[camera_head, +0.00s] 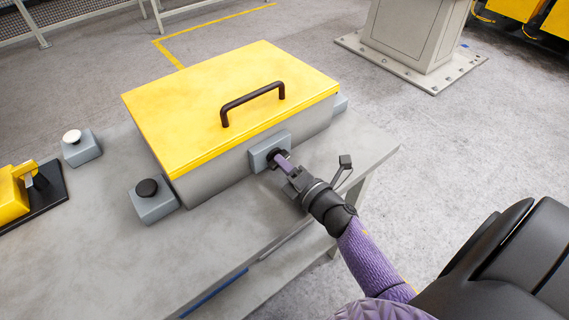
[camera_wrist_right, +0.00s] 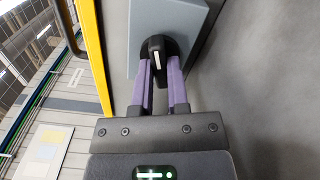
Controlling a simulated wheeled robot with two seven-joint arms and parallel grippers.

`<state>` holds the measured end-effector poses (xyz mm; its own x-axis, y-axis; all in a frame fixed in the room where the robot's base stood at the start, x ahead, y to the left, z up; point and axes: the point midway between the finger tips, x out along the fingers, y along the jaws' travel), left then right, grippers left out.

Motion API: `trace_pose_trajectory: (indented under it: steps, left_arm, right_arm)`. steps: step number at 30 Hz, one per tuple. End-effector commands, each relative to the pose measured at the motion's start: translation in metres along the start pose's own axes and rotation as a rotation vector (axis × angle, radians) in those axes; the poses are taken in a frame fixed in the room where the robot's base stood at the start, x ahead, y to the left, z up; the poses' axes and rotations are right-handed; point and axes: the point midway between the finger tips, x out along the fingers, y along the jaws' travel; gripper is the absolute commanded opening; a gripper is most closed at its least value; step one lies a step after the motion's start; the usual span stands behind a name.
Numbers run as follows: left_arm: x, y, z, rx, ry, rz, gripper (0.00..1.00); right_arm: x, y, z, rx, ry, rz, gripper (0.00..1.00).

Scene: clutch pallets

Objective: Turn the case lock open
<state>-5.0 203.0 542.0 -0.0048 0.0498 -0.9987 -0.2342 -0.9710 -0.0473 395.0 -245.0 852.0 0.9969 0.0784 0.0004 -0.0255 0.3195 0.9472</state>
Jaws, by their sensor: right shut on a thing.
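The case (camera_head: 222,165) is a grey box with a yellow lid (camera_head: 190,95) and a dark handle (camera_head: 252,100); the lid is shut. The case lock is a black knob on a blue-grey plate (camera_head: 258,157) on the case's front face. In the right wrist view the lock knob (camera_wrist_right: 156,50) has a white line on it, running nearly along the fingers. My right gripper (camera_head: 282,160) is at the lock, its purple fingers (camera_wrist_right: 160,80) closed around the knob, one on each side. My left gripper is in neither view.
Two small boxes stand left of the case, one with a white button (camera_head: 72,136), one with a black button (camera_head: 147,187). A yellow device (camera_head: 14,195) sits on a black base at the left. The grey table (camera_head: 120,260) is clear in front.

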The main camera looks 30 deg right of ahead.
Motion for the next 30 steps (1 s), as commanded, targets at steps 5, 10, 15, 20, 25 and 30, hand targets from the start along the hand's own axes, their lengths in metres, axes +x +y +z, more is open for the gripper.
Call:
trace_pose_trajectory:
  steps: [5,10,15,20,25,30]
  left_arm:
    - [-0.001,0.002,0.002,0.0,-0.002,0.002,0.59]
    - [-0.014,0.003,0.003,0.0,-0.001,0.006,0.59]
    - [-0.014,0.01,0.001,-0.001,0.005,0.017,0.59]
    - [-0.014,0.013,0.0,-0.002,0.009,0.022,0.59]
    - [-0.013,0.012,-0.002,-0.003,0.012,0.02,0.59]
    - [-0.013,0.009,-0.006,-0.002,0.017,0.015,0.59]
  right_arm:
    - [0.0,0.0,0.0,0.006,0.0,-0.001,0.0]
    - [0.0,0.003,0.001,0.26,0.001,-0.002,0.0]
    - [0.0,0.0,0.0,0.346,0.0,-0.001,0.0]
    - [0.0,0.0,0.0,0.345,0.0,0.0,0.0]
    - [0.0,0.0,0.0,0.343,0.0,0.0,0.54]
    - [0.0,0.0,0.0,0.342,0.0,0.0,0.54]
